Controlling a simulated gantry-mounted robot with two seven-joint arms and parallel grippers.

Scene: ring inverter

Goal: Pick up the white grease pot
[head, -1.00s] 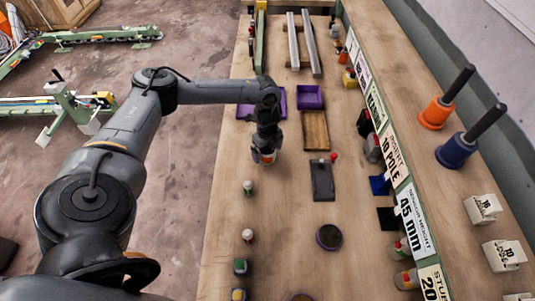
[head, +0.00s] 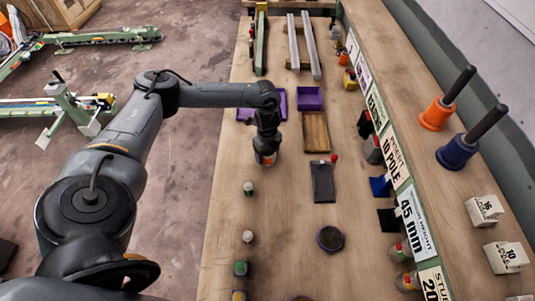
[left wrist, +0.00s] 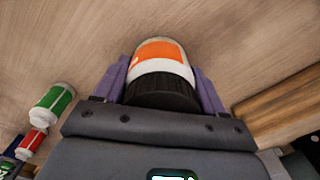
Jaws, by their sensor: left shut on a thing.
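The white grease pot (left wrist: 160,62) has an orange label and a black ribbed cap. In the left wrist view it lies between the two purple fingers of my left gripper (left wrist: 161,78), which is shut on it. In the head view the pot (head: 265,158) shows under my left gripper (head: 266,148), above the left part of the bench. I cannot tell whether its base touches the wood. My right gripper is in neither view.
A small green and white bottle (head: 248,188) stands nearby, with several more toward the near edge. A wooden tray (head: 316,133), a dark tray (head: 323,183) and a round dark dish (head: 330,238) lie to the right. A sign-fronted shelf bounds the bench's right.

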